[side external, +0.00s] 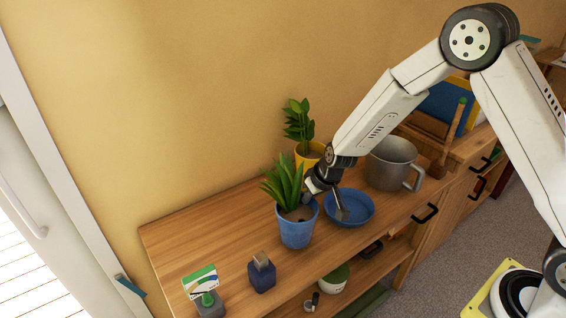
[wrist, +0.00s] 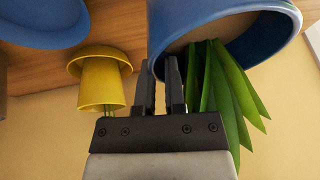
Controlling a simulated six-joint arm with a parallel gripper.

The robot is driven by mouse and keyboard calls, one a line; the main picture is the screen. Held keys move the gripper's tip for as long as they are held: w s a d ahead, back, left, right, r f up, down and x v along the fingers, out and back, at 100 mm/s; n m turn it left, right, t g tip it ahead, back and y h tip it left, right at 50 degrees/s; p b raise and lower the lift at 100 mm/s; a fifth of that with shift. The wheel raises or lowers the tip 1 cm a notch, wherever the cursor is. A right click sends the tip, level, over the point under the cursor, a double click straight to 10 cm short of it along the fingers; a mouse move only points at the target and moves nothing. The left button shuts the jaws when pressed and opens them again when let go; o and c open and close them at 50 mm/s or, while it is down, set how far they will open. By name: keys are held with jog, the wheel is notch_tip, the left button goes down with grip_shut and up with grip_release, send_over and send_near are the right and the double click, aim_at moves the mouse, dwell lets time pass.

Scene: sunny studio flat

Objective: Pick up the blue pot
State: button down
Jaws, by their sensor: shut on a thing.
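The blue pot (side external: 297,233) stands upright near the front of the wooden cabinet top and holds a spiky green plant (side external: 284,184). My gripper (side external: 308,197) is at the right side of its rim. In the wrist view, which is upside down, the blue pot (wrist: 225,22) fills the upper right with its leaves pointing down. My gripper (wrist: 160,72) is shut on its rim there, with one finger outside and one at the inner side. Whether the pot is off the wood cannot be told.
A blue dish (side external: 362,215) lies just right of the pot. A yellow pot with a plant (side external: 300,125) stands behind, and a grey metal mug (side external: 389,166) to the right. A dark blue bottle (side external: 262,275) and a card holder (side external: 209,303) stand at left front.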

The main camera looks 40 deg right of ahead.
jog(key=shift+w+r, duration=0.1)
jog(key=shift+r, duration=0.35)
jog(key=s+d+r, duration=0.1)
jog(key=s+r, duration=0.8)
jog(key=s, duration=0.5)
jog(key=shift+d+r, duration=0.15)
jog(key=shift+r, duration=0.25)
jog(key=shift+d, duration=0.1)
